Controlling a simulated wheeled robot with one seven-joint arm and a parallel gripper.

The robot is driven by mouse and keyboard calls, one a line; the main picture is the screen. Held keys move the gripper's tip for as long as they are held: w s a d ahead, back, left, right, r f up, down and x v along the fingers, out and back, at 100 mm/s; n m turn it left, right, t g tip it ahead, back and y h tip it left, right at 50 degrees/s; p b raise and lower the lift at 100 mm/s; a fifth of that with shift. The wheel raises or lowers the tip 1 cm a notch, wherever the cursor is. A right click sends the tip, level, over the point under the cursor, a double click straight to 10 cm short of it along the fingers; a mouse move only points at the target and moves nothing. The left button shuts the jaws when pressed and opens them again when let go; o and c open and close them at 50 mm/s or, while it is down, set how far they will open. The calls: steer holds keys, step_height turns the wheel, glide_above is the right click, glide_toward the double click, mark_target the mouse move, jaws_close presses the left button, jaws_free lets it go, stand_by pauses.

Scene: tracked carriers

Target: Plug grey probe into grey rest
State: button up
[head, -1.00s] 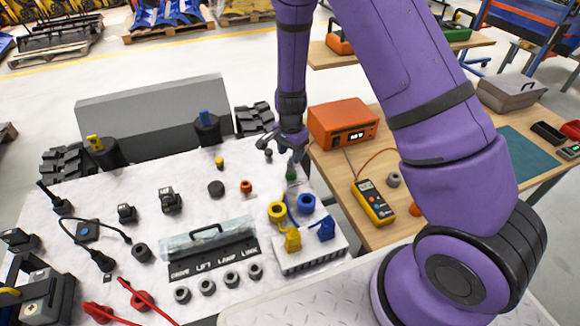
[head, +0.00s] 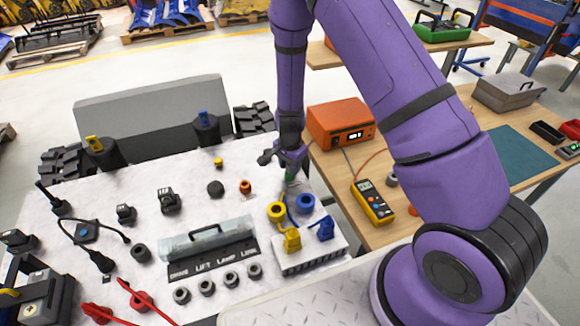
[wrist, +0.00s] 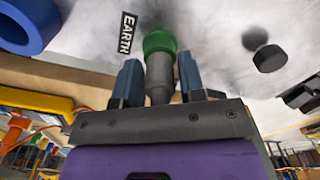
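A grey cylindrical piece, which looks like the grey probe (wrist: 159,82), stands in a green collar (wrist: 159,43) beside an EARTH label in the wrist view. The green collar also shows on the white worktop in the head view (head: 291,175). My gripper (head: 290,168) is low over it, with one finger on each side of the grey piece; whether the fingers press on it I cannot tell. My gripper shows in the wrist view too (wrist: 160,82).
The yellow multimeter (head: 372,203) lies on the wooden bench with an orange piece (head: 413,210) beside it. An orange box (head: 341,124) stands behind. Yellow (head: 276,211) and blue (head: 305,203) rings stand close in front of my gripper. A black knob (head: 215,188) is to the left.

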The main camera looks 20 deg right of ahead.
jaws_close()
steer(key=shift+r, duration=0.15)
steer(key=shift+r, duration=0.65)
steer(key=shift+r, duration=0.1)
steer(key=shift+r, duration=0.5)
steer(key=shift+r, duration=0.1)
